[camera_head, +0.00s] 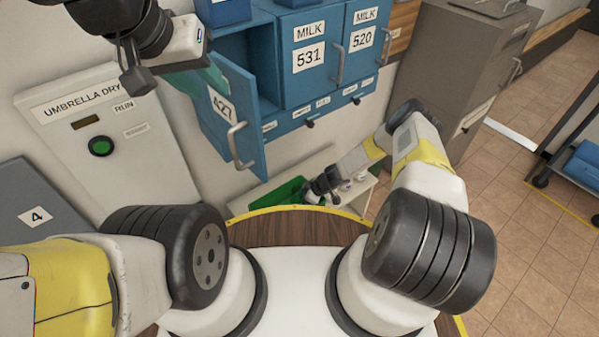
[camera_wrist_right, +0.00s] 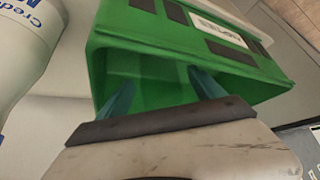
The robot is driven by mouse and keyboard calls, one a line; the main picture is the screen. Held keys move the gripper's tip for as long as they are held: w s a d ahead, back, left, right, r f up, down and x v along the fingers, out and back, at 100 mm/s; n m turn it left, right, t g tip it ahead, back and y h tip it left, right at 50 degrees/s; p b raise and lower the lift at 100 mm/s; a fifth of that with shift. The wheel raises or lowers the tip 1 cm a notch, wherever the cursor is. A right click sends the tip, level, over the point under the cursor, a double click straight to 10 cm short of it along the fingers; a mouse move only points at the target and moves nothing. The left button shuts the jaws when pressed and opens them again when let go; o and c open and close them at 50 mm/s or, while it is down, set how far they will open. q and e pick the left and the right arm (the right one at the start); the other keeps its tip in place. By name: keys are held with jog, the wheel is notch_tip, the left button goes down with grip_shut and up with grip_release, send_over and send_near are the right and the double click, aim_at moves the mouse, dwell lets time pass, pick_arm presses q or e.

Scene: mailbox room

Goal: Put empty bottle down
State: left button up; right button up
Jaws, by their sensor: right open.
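A white bottle with blue lettering (camera_wrist_right: 25,50) stands at the left edge of the right wrist view, partly cut off. It is apart from my right gripper (camera_wrist_right: 165,92), whose two teal fingers are spread with nothing between them. The fingers point into a green crate (camera_wrist_right: 200,60) with a white label; no bottle shows in its visible part. In the head view my right gripper (camera_head: 322,186) is low at the crate (camera_head: 272,198), beside small whitish items that I cannot identify. My left gripper (camera_head: 205,82) is near the open locker door 427 (camera_head: 232,125); its jaw state is unclear.
Blue milk lockers 531 (camera_head: 308,60) and 520 (camera_head: 362,35) are shut; the door of 427 swings outward. An umbrella dryer (camera_head: 110,140) stands at the left. A grey cabinet (camera_head: 450,60) stands at the right.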

jog(key=v, duration=1.2)
jog(key=d+r+m+t+h, duration=0.1)
jog(key=d+r+m, duration=0.1)
jog(key=r, duration=1.7)
jog(key=d+r+m+h, duration=0.2)
jog(key=r, duration=1.6)
jog(key=s+r+m+t, duration=0.1)
jog(key=s+r+m, duration=0.1)
jog(key=s+r, duration=0.4)
jog(key=s+r+m, duration=0.2)
jog(key=s+r, duration=0.2)
jog(key=r, duration=0.5)
jog(key=s+d+r+m+t, duration=0.1)
jog(key=s+r+m, duration=0.1)
jog(key=s, duration=0.5)
jog(key=s+d+r+m+t+h, duration=0.1)
jog(key=s+r+m, duration=0.2)
jog(key=s, duration=0.4)
jog(key=shift+s+r, duration=0.15)
jog(key=shift+r, duration=0.65)
